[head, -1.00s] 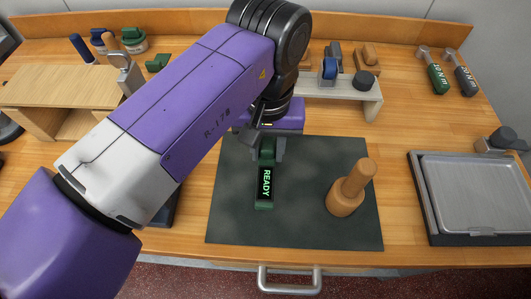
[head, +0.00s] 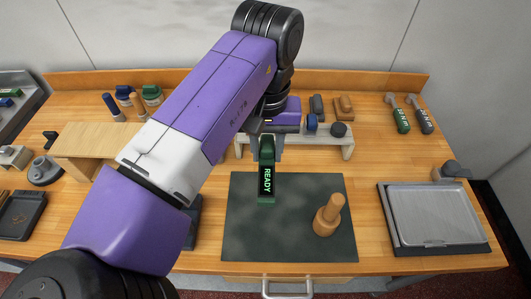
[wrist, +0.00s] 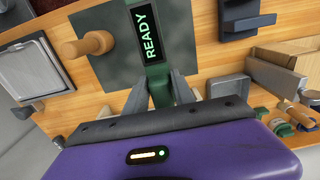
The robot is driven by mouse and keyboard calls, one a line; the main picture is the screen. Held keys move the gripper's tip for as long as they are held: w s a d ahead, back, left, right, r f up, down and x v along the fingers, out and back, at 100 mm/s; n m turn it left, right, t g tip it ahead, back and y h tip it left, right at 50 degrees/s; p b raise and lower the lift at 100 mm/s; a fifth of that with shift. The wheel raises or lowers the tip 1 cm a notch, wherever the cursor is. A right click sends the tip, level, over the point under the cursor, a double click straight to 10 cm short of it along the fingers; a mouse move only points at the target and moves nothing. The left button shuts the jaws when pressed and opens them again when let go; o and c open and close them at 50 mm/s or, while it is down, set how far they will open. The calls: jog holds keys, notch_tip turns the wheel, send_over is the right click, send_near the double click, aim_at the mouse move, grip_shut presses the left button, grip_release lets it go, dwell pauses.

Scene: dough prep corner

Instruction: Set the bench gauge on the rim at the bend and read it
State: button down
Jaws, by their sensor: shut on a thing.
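The bench gauge, a green handheld piece with a dark screen reading READY (head: 267,181), hangs from my gripper (head: 267,147) in the head view. In the wrist view the grey fingers of my gripper (wrist: 162,90) are shut on the green body, and the gauge's lit screen (wrist: 147,35) shows between and beyond them. The gauge appears over the back edge of the dark mat; its height is hard to tell. A shallow metal tray (head: 437,215) in a dark frame lies at the right; it also shows in the wrist view (wrist: 32,72). I cannot make out a bend in its rim.
A wooden stamp with a peg handle (head: 327,216) stands on the dark mat (head: 285,240). A pale low rack (head: 345,150) stands behind my gripper. A wooden shelf (head: 88,140) is at left. Two labelled tools (head: 399,117) lie at back right. Bench between mat and tray is clear.

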jog(key=shift+r, duration=0.25)
jog(key=shift+r+p, duration=2)
jog(key=shift+p, duration=0.05)
